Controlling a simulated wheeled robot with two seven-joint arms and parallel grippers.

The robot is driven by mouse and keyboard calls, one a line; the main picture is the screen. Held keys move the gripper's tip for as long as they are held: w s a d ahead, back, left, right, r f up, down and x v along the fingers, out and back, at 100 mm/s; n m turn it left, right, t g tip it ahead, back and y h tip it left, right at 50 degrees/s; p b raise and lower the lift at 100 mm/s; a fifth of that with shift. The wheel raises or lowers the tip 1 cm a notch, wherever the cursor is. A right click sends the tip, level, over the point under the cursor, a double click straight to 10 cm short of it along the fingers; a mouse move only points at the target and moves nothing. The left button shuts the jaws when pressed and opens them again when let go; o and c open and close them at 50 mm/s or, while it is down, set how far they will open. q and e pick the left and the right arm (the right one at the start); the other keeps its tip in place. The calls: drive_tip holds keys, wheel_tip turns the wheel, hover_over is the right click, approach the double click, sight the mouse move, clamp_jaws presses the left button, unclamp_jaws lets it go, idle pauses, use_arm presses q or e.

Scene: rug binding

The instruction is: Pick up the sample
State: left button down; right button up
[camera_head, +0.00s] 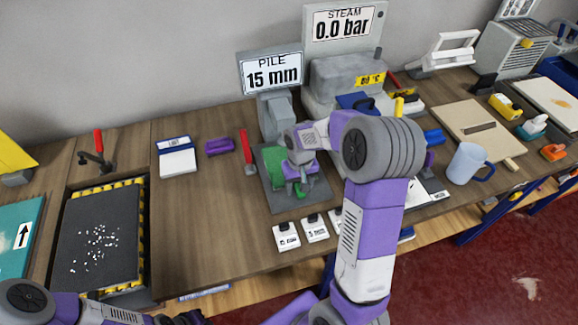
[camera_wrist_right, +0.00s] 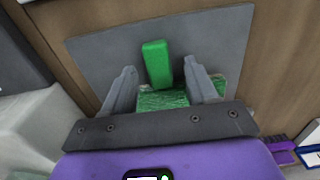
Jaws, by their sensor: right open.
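The sample appears to be the green textured piece (camera_head: 272,158) on a dark grey plate (camera_head: 285,200) in front of the pile gauge. A smooth bright green tab (camera_wrist_right: 157,62) stands out from its edge in the right wrist view, where the textured part (camera_wrist_right: 172,100) shows beyond my gripper's crossbar. My right gripper (camera_head: 297,182) is over the plate. In the wrist view its two fingers (camera_wrist_right: 162,80) are apart, one on either side of the green piece, with a gap to the tab. Whether they touch it is unclear. My left gripper (camera_head: 185,319) is only partly visible at the bottom edge.
The pile gauge (camera_head: 270,72) reads 15 mm; the steam unit (camera_head: 343,25) reads 0.0 bar. A red-handled tool (camera_head: 247,148) lies beside the plate. White labelled blocks (camera_head: 287,237) stand in front. A mug (camera_head: 467,163) is to the right.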

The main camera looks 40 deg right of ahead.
clamp_jaws()
idle(0.3)
drive_tip(key=shift+r, duration=0.1)
